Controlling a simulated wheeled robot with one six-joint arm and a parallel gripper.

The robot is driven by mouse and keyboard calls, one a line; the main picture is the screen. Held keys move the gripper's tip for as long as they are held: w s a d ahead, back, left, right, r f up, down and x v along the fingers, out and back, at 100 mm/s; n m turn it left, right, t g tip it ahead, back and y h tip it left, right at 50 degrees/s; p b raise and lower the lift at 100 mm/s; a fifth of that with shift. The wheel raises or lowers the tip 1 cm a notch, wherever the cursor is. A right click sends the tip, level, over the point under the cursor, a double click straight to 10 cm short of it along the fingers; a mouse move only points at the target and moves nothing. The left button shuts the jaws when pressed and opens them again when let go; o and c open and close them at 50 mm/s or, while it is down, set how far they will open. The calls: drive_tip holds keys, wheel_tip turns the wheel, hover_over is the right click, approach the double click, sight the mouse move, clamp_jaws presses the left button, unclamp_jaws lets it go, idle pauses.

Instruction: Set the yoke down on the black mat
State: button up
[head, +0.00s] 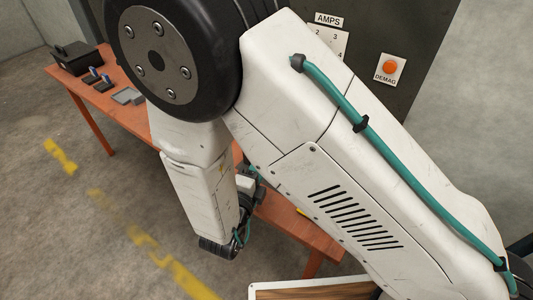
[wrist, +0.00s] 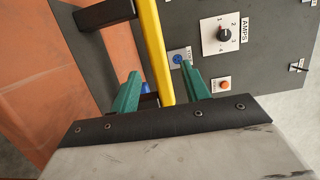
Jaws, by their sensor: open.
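In the wrist view my gripper (wrist: 160,69) has two green fingers standing apart. The yoke's yellow bar (wrist: 151,40) runs between them, with a gap to each finger, so it looks unclamped. Black parts of the yoke (wrist: 104,14) stick out to the left of the bar. In the head view my arm hides most of the yoke, and my gripper cannot be made out clearly. A dark grey area (wrist: 88,50) borders the orange table in the wrist view; I cannot tell whether it is the black mat or part of the panel.
The orange table (head: 125,112) carries a black box (head: 75,57) and small items at its far left. A dark panel (wrist: 275,42) with an AMPS dial (wrist: 224,34) and an orange DEMAG button (head: 390,67) stands behind the table. A wood-filled tray (head: 310,290) is at the bottom.

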drive_tip(key=shift+v, duration=1.65)
drive_tip(key=w+r+n+g+y, duration=0.45)
drive_tip(key=w+r+y, duration=0.2)
drive_tip(key=w, duration=0.35)
drive_tip(key=s+d+r+n+g+y, duration=0.2)
drive_tip(key=d+r+n+g+y, duration=0.25)
drive_tip(key=r+n, duration=0.4)
drive_tip(key=s+d+r+n+g+h, duration=0.1)
drive_tip(key=s+d+r+n+g, duration=0.1)
drive_tip(key=s+d, duration=0.5)
drive_tip(key=s+d+r+n+g+h, duration=0.1)
drive_tip(key=s+d+r+n, duration=0.3)
drive_tip(key=s+d, duration=0.4)
drive_tip(key=s+d+r+n+g+h, duration=0.1)
drive_tip(key=s+d+r+n+g, duration=0.2)
drive_tip(key=s+d, duration=0.5)
drive_tip(key=shift+s+r+n+h, duration=0.3)
drive_tip(key=shift+s+r+n, duration=0.1)
drive_tip(key=shift+s, duration=0.7)
drive_tip(key=shift+a, duration=0.1)
